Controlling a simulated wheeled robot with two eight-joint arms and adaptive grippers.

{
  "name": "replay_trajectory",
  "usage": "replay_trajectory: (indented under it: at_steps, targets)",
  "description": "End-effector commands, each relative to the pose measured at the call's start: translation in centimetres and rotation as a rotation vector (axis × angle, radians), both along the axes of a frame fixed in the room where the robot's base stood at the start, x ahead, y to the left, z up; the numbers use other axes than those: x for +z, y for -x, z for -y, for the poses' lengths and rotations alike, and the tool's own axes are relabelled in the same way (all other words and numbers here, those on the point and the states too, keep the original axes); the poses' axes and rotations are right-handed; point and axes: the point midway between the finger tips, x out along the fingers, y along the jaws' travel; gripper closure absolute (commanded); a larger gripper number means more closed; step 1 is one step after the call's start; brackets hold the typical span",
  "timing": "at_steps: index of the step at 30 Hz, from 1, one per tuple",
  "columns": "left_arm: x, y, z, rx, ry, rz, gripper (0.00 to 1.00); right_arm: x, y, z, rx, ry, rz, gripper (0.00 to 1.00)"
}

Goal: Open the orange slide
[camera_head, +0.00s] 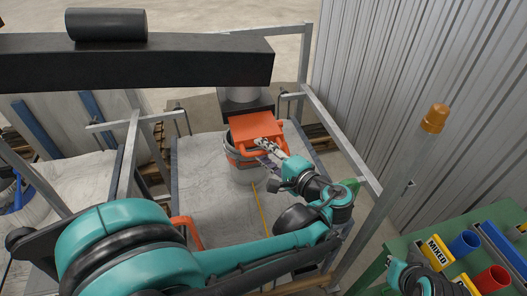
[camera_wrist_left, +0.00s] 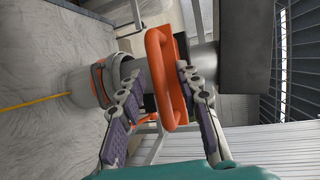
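The orange slide (camera_head: 256,127) is a flat plate with a looped handle under the grey spout, above a grey bucket (camera_head: 243,172) with an orange band. In the left wrist view, the slide's orange handle (camera_wrist_left: 160,60) stands upright in the picture. My left gripper (camera_head: 262,146) is at the handle's near side. In the left wrist view, its two padded fingers (camera_wrist_left: 160,76) are spread, one on each side of the handle. The right fingertip overlaps the handle's edge; I cannot tell whether it touches.
A grey metal frame (camera_head: 345,140) with posts and rails surrounds the spout. An orange beacon (camera_head: 434,119) stands on the right. A green table (camera_head: 400,246) holds a "MIXED" sign and blue and red cups. A dark beam (camera_head: 130,63) crosses the upper left.

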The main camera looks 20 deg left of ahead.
Motion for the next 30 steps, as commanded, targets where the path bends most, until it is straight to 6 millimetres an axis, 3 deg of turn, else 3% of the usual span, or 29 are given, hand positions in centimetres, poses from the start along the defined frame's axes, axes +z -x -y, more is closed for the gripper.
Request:
replay_trajectory:
  at_steps: [16,21,30]
  targets:
    - [1.8,4.9,8.7,-0.005,0.000,0.000,0.66,0.0,0.0,0.0,0.000,0.000,0.000,1.00]
    - [2.0,5.7,9.9,-0.002,0.000,0.000,0.66,0.0,0.0,0.0,0.000,0.000,0.000,1.00]
    - [2.1,5.8,10.0,0.000,0.000,0.000,0.66,0.0,0.0,0.0,0.000,0.000,0.000,1.00]
